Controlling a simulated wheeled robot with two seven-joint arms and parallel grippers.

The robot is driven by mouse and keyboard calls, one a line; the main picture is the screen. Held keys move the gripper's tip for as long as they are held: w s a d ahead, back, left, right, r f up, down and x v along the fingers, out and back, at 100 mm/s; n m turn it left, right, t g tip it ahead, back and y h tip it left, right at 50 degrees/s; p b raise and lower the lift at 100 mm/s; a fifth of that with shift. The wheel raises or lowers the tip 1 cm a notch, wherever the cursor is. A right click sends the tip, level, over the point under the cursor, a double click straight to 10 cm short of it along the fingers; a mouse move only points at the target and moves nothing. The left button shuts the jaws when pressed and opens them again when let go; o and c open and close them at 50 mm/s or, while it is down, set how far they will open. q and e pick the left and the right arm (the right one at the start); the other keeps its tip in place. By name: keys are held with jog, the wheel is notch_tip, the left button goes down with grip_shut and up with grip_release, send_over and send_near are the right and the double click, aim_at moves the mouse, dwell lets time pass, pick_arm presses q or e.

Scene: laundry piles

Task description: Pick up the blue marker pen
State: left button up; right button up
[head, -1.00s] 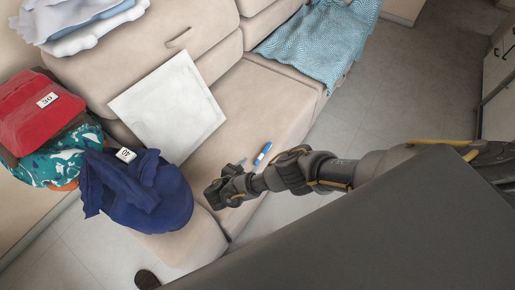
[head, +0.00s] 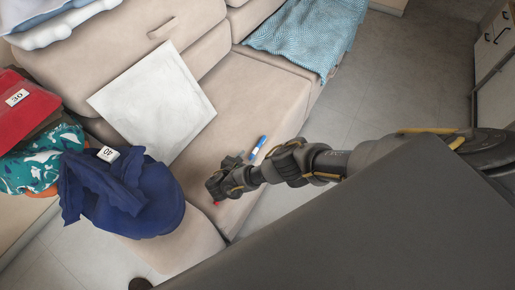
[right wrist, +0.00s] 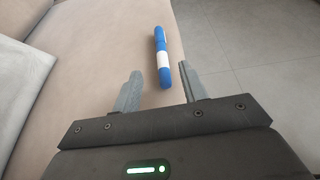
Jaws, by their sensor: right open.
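The blue marker pen (head: 258,148), blue with a white band, lies on the beige sofa seat (head: 240,105) near its front edge. It also shows in the right wrist view (right wrist: 162,56), just ahead of the fingertips and roughly between their lines. My right gripper (head: 222,172) is over the seat, beside the pen on its left in the head view. In the right wrist view its two fingers (right wrist: 161,80) are apart with nothing held between them. My left gripper is out of view.
A white cushion (head: 155,103) leans on the sofa back. A navy cloth pile (head: 125,195) with a number tag stands left of my gripper. A small red thing (head: 216,203) shows beside the gripper. A teal patterned blanket (head: 305,35) covers the far end. Grey floor lies right.

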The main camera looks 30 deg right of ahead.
aim_at(256, 148)
jog(key=shift+b+x, duration=0.65)
jog(key=shift+x, duration=2.5)
jog(key=shift+d, duration=0.3)
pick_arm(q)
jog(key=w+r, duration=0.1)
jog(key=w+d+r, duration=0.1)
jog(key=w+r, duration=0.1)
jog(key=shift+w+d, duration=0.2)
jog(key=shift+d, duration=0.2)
pick_arm(e)
jog(key=shift+c, duration=0.3)
grip_shut()
